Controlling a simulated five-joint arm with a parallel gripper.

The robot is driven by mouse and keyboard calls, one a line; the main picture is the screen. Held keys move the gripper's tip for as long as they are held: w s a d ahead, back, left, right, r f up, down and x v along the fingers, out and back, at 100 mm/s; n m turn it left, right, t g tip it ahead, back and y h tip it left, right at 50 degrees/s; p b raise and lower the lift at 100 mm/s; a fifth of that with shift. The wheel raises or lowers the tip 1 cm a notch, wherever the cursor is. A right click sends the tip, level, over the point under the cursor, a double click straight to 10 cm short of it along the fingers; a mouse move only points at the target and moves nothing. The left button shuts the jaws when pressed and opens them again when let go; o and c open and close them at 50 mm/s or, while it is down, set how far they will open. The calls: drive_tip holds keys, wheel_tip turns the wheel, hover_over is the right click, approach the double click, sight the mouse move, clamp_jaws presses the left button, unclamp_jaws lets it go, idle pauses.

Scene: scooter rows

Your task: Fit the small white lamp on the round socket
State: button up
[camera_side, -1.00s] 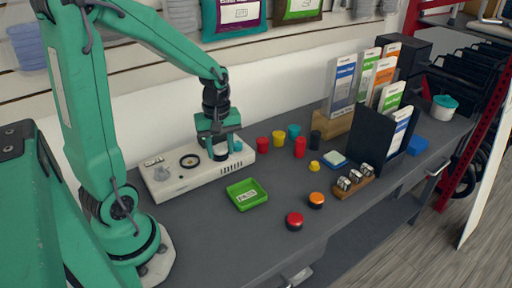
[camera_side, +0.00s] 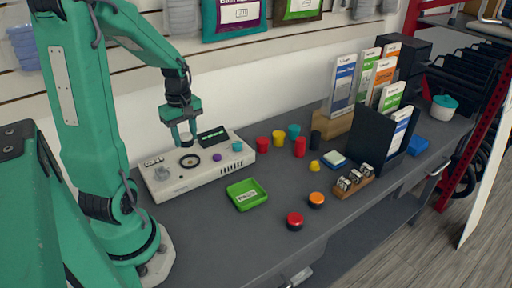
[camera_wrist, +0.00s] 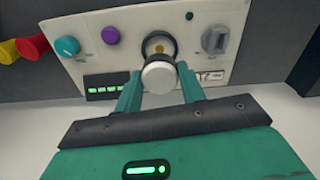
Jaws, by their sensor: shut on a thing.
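In the wrist view my gripper (camera_wrist: 160,92) is shut on the small white lamp (camera_wrist: 158,77), whose round white end faces the camera. Beyond the lamp is the round socket (camera_wrist: 159,44), a black ring with a gold centre, partly covered by the lamp. In the side view my gripper (camera_side: 184,143) is over the white panel box, just above the socket (camera_side: 190,161). I see the lamp in front of the socket, but cannot tell how wide the gap is.
The panel box (camera_side: 180,184) also carries a purple knob (camera_side: 217,157), a teal knob (camera_side: 237,146), a grey switch (camera_wrist: 215,40) and a lit display (camera_side: 211,134). A green tray (camera_side: 247,194) stands in front. Several coloured caps and card holders stand to the right.

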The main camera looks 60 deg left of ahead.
drive_tip(key=shift+f, duration=0.15)
drive_tip(key=shift+f, duration=2.65)
drive_tip(key=shift+f, duration=0.4)
drive_tip(key=o, duration=1.5)
drive_tip(key=shift+c, duration=0.2)
drive_tip(key=shift+r, duration=0.2)
drive_tip(key=shift+r, duration=2.8)
